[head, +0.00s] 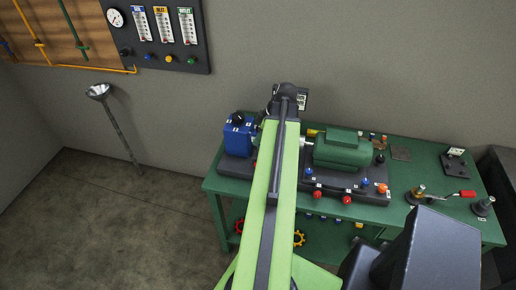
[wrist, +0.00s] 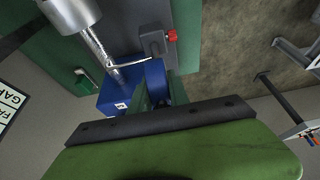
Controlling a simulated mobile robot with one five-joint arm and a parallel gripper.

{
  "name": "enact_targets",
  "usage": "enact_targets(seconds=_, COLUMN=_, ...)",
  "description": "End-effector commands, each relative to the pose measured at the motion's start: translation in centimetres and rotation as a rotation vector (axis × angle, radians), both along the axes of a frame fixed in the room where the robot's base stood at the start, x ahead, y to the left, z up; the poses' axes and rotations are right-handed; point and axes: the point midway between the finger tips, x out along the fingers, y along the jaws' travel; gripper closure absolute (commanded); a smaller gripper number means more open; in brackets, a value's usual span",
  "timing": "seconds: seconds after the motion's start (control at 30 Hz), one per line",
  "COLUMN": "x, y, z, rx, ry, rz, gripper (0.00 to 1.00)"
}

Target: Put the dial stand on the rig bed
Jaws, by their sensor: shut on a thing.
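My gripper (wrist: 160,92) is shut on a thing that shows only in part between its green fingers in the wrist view. It seems to be the dial stand (wrist: 157,78), a rounded blue body; a thin bent metal rod (wrist: 128,65) shows beside it. The rig bed (head: 326,183) is a dark plate on the green bench, carrying a blue unit (head: 238,139) at left and a green unit (head: 344,151) at right. In the wrist view the bed (wrist: 137,20) is beyond the fingers; contact cannot be told.
Red knobs (head: 347,200) line the bed's front edge, one also in the wrist view (wrist: 171,36). A silver shaft (wrist: 97,45) runs to the blue unit (wrist: 120,100). A red-handled tool (head: 466,194) and small parts occupy the bench's right.

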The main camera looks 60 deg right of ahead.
Motion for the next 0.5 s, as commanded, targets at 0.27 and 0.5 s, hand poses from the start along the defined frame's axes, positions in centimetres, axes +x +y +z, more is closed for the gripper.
enact_targets(seconds=0.27, x=0.1, y=0.0, z=-3.8, rx=0.0, ry=-0.001, rz=0.001, gripper=1.0)
enact_targets(seconds=0.5, x=0.1, y=0.0, z=-3.4, rx=0.0, ry=-0.001, rz=0.001, gripper=1.0)
